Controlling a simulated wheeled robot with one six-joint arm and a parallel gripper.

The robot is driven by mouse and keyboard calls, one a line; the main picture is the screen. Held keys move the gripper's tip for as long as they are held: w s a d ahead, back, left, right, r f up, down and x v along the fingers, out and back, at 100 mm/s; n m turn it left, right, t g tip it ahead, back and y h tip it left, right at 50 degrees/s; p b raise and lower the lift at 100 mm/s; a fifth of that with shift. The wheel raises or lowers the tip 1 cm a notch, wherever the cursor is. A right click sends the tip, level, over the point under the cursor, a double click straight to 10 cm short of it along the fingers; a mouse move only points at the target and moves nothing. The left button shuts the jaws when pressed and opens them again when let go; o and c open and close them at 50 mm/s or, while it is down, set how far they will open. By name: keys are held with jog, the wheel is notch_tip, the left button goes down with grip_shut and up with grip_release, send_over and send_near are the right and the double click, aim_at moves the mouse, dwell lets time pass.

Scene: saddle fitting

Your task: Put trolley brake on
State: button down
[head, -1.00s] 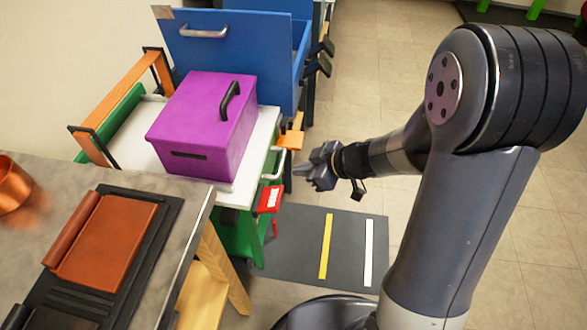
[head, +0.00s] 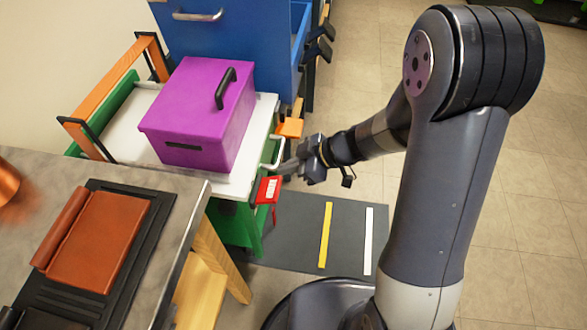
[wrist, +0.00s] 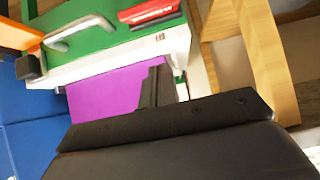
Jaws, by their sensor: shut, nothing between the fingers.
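The trolley has a green body (head: 228,222) and a white top (head: 240,180), with a purple lidded box (head: 200,112) on it. A red lever-like part with a white label (head: 267,190) sticks out from its near right side; it also shows in the wrist view (wrist: 150,12). A metal handle (head: 277,153) is on the same side, and it crosses the green panel in the wrist view (wrist: 80,36). My gripper (head: 286,168) is shut and empty, just right of the handle and slightly above the red part in the picture. Contact with either cannot be told.
An orange block (head: 289,128) juts out beyond the handle. A blue drawer cabinet (head: 235,50) stands behind. A grey worktop (head: 165,195) with wooden legs (head: 212,255) is near left. A dark mat with yellow and white stripes (head: 300,235) lies below. Floor at right is open.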

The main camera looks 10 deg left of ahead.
jog(key=b, duration=0.2)
send_over(280, 185)
jog(key=s+a, duration=0.1)
jog(key=a, duration=0.1)
notch_tip(280, 185, down, 4)
jog(key=shift+f, duration=0.15)
jog(key=f+b, duration=0.1)
jog(key=d+f, duration=0.1)
jog(key=f, duration=0.1)
jog(key=shift+d+b, duration=0.1)
jog(key=shift+b, duration=0.3)
jog(key=shift+d+f, duration=0.15)
jog(key=shift+f, duration=0.05)
jog(key=shift+f, duration=0.1)
jog(key=shift+d+f+y+b, duration=0.2)
jog(key=shift+y+b, duration=0.1)
jog(key=shift+b, duration=0.2)
jog(key=shift+d+f+y+b, duration=0.15)
jog(key=shift+y+b, duration=0.2)
jog(key=shift+y, duration=0.05)
notch_tip(280, 185, down, 6)
jog(key=d+y+b, duration=0.1)
jog(key=y+b, duration=0.5)
jog(key=b, duration=0.3)
jog(key=shift+d, duration=0.35)
